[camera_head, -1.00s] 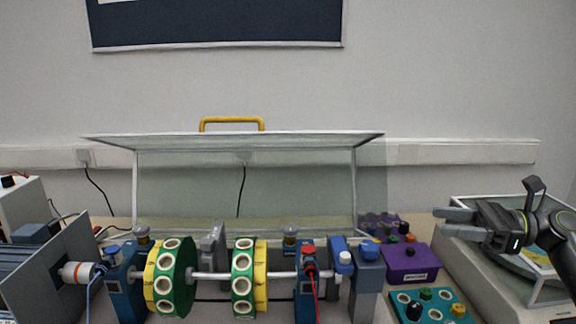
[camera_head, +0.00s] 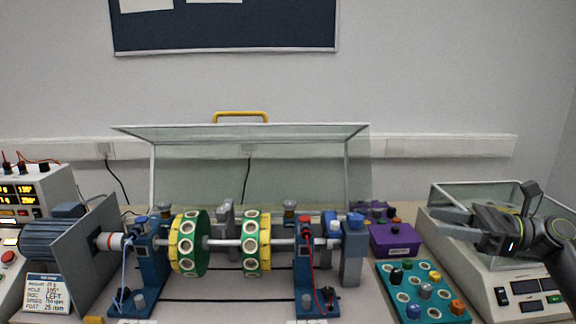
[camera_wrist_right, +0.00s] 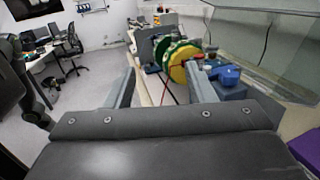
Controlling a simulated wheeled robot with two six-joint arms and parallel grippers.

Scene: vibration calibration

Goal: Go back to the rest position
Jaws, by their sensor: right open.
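My right gripper (camera_head: 456,224) is at the right of the head view, its fingers pointing left, open and empty. It is in front of the glass-walled balance on the right. In the right wrist view its two fingers (camera_wrist_right: 164,92) stand apart with nothing between them. My left gripper is in neither view. The rotor rig's shaft (camera_head: 224,244) carries two green and yellow discs (camera_head: 188,243) between blue stands (camera_head: 150,262). The right gripper is well apart from the rig.
A clear cover with a yellow handle (camera_head: 241,115) stands raised behind the rig. A purple box (camera_head: 396,240) and a teal tray of coloured weights (camera_head: 420,296) lie between rig and balance (camera_head: 508,272). An instrument box (camera_head: 44,190) stands at left.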

